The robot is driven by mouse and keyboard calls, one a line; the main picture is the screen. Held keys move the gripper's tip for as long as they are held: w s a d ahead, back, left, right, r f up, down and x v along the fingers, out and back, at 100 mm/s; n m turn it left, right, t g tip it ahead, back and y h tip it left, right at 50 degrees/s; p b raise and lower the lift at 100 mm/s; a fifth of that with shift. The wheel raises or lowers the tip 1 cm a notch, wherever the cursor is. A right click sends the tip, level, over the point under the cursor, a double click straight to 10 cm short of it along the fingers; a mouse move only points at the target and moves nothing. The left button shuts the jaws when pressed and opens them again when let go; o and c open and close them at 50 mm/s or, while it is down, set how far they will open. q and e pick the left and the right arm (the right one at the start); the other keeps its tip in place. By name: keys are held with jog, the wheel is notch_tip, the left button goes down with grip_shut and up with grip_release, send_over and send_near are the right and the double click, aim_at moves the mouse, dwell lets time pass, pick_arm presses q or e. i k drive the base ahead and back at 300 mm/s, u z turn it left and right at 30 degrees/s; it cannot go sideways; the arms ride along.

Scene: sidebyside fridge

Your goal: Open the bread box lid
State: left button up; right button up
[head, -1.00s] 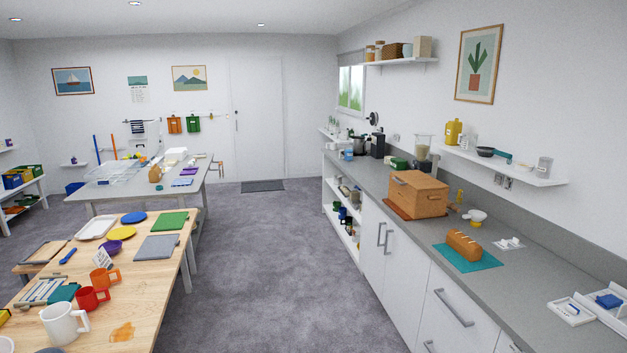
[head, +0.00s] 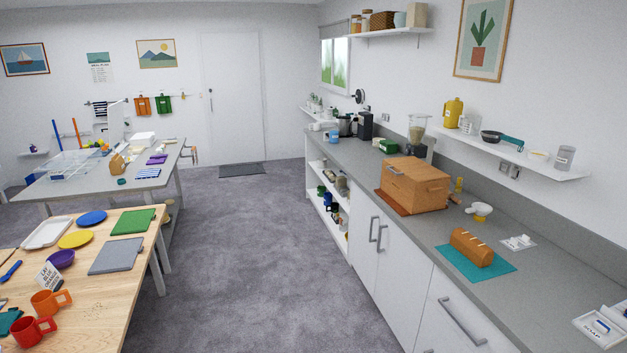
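The bread box (head: 413,186) is a brown wooden box on the grey counter along the right wall. It stands on a reddish-brown board (head: 388,203). Its lid looks shut, and a small knob or handle shows on its front face. Neither of my grippers is in the head view.
A bread loaf (head: 471,247) lies on a teal mat (head: 456,262) to the right of the box. A blender (head: 416,133) stands behind it, and a wall shelf (head: 520,157) hangs above the counter. A wooden table (head: 92,289) is at left. The grey floor (head: 235,260) between is clear.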

aim_at(414, 169)
jog(key=i, duration=3.4)
jog(key=z, duration=0.35)
